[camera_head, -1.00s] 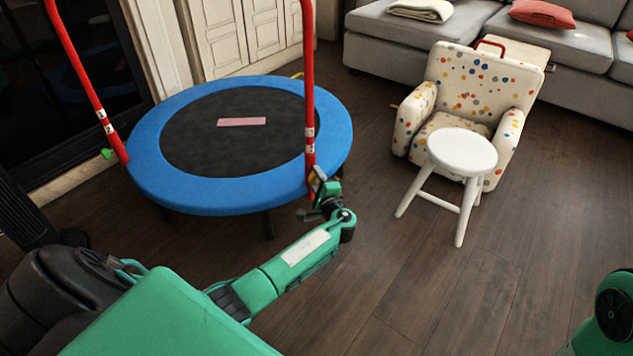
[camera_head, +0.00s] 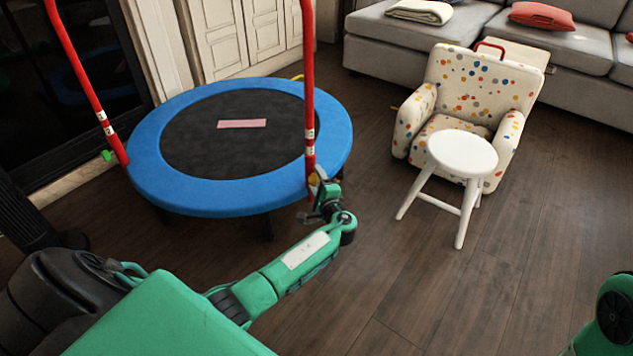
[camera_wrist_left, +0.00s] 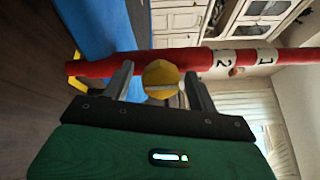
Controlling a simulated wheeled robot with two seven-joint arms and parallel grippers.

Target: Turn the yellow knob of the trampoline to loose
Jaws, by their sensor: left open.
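The trampoline (camera_head: 160,185) has a blue rim, a black mat and red poles. The yellow knob (camera_head: 313,180) sits low on the right red pole (camera_head: 309,100), partly hidden by my gripper in the head view. My left gripper (camera_head: 318,187) is at this knob. In the left wrist view, the yellow knob (camera_wrist_left: 161,78) lies between the two fingers of my open left gripper (camera_wrist_left: 160,85), with visible gaps on both sides. The red pole (camera_wrist_left: 140,63) runs across just beyond the fingertips. The fingers do not appear to touch the knob. My right gripper is out of view.
A white stool (camera_head: 463,153) and a dotted armchair (camera_head: 480,85) stand to the right. A grey sofa (camera_head: 420,30) is at the back right. A green knob (camera_head: 107,155) is on the left pole. Open wooden floor (camera_head: 420,290) lies in front.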

